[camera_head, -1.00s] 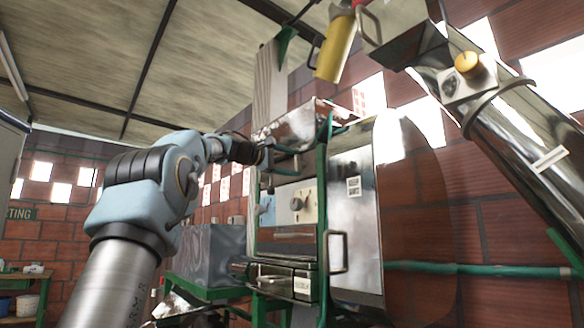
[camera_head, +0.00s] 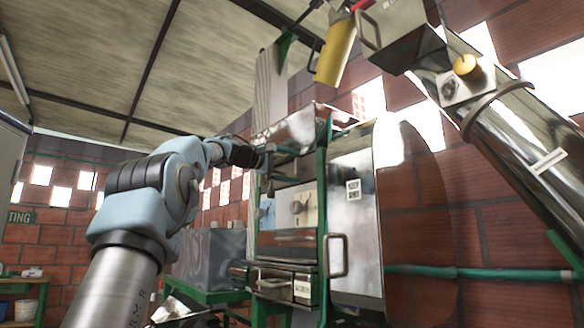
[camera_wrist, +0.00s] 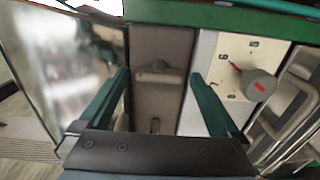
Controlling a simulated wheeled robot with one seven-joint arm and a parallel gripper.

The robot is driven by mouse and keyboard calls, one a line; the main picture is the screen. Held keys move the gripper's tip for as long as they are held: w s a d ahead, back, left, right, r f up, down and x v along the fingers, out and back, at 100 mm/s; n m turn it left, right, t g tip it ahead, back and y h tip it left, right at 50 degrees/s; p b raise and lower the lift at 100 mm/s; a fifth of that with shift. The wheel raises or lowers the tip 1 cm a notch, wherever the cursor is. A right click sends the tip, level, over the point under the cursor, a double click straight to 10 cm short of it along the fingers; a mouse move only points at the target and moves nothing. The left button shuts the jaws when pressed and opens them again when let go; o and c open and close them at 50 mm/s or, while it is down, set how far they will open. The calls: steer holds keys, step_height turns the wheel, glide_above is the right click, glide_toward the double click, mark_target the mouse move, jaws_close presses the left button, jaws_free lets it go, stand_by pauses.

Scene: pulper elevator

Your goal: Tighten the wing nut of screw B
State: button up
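My gripper (camera_wrist: 160,74) is open in the wrist view, with its two green fingers apart and nothing held between them. A small grey wing-shaped piece (camera_wrist: 157,76), which looks like a wing nut, sits on a grey upright strip beyond and between the fingertips. No letter marks it, so I cannot tell whether it belongs to screw B. In the head view my gripper (camera_head: 287,164) is at the upper front of the pulper machine (camera_head: 354,235), and the wing-shaped piece cannot be made out.
A round knob (camera_wrist: 258,85) with a red mark on a pale dial plate stands right of the right finger. The machine's green frame (camera_head: 321,210) and a handle (camera_head: 337,255) are nearby. A steel chute (camera_head: 515,135) slants down at the right.

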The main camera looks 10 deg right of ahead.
steer(key=b+v, duration=0.4)
steer(key=v, duration=0.7)
steer(key=shift+d, duration=0.1)
stand_by(0.4)
steer(key=w+f+n+y+p, duration=0.1)
steer(key=w+f+y, duration=0.15)
steer(key=f, duration=0.65)
steer(key=w+f+y, duration=0.1)
steer(key=f+y, duration=0.2)
steer(key=f, duration=0.7)
steer(key=s+a+f+g+y+p, duration=0.1)
steer(key=s+a+f+y, duration=0.1)
steer(key=f, duration=0.7)
steer(key=s+a+f+g+y, duration=0.1)
steer(key=s+f+y, duration=0.15)
steer(key=f, duration=0.55)
steer(key=s+a+f+m+g+y, duration=0.1)
steer(key=s+a+f, duration=0.3)
steer(key=s+f, duration=0.4)
steer(key=s+a+f+m+g+y+p, duration=0.1)
steer(key=s+a+f+m+y, duration=0.2)
steer(key=s+f, duration=0.5)
steer(key=s+a+f+m+g+y+p, duration=0.1)
steer(key=s+a+f+m+g+y, duration=0.1)
steer(key=s+a+f, duration=0.4)
steer(key=s+f+m, duration=0.1)
steer(key=s+f, duration=0.1)
steer(key=s, duration=0.2)
steer(key=shift+s+f, duration=0.3)
steer(key=shift+s, duration=0.1)
